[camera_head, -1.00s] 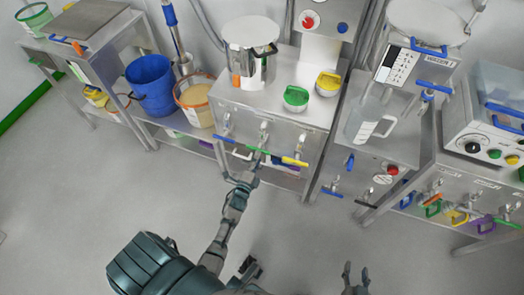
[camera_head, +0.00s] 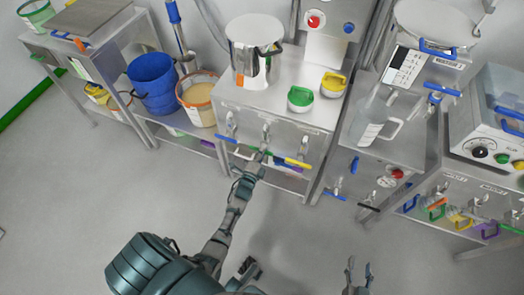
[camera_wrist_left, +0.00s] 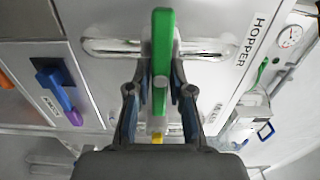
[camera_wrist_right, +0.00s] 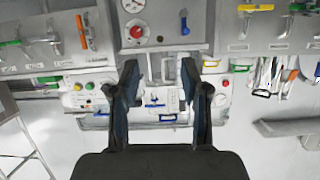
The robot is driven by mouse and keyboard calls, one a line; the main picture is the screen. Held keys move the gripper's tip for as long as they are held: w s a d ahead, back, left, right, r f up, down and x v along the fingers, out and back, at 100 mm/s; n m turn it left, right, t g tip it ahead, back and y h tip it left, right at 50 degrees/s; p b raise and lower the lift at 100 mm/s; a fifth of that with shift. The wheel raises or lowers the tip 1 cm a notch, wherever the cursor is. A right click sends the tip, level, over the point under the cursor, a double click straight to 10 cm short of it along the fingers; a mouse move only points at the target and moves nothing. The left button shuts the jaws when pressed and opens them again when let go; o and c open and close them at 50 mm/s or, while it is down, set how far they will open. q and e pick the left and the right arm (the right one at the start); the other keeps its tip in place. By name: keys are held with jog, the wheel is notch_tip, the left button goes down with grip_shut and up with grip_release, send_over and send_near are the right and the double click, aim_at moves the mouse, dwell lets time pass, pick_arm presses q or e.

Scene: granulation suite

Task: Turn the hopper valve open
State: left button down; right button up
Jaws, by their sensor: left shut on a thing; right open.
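The hopper valve has a green handle (camera_wrist_left: 163,45) on a silver fitting (camera_wrist_left: 112,47), beside a "HOPPER" label (camera_wrist_left: 250,40) in the left wrist view. The handle stands upright in that picture, crosswise to the horizontal silver bar. My left gripper (camera_wrist_left: 160,90) has one finger on each side of the handle and is shut on it. In the head view, my left gripper (camera_head: 262,156) is at the front panel, partly hiding the green handle (camera_head: 276,157). My right gripper (camera_head: 357,272) is open and empty, low over the floor; its fingers also show in the right wrist view (camera_wrist_right: 160,80).
A blue handle (camera_head: 226,138) and a yellow handle (camera_head: 298,163) flank the green one closely on the panel. A steel pot (camera_head: 244,65) and green-lidded container (camera_head: 300,98) stand above. The front floor is clear.

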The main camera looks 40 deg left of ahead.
pick_arm(q)
jog(key=shift+a, duration=0.65)
jog(key=shift+d+f+n, duration=0.1)
jog(key=shift+n, duration=0.6)
jog(key=shift+n, duration=0.4)
jog(key=shift+s+d+f, duration=0.1)
jog(key=shift+f, duration=0.15)
jog(key=c, duration=1)
grip_release()
jog(key=shift+c, duration=0.2)
jog(key=shift+r, duration=0.15)
jog(key=v, duration=1.2)
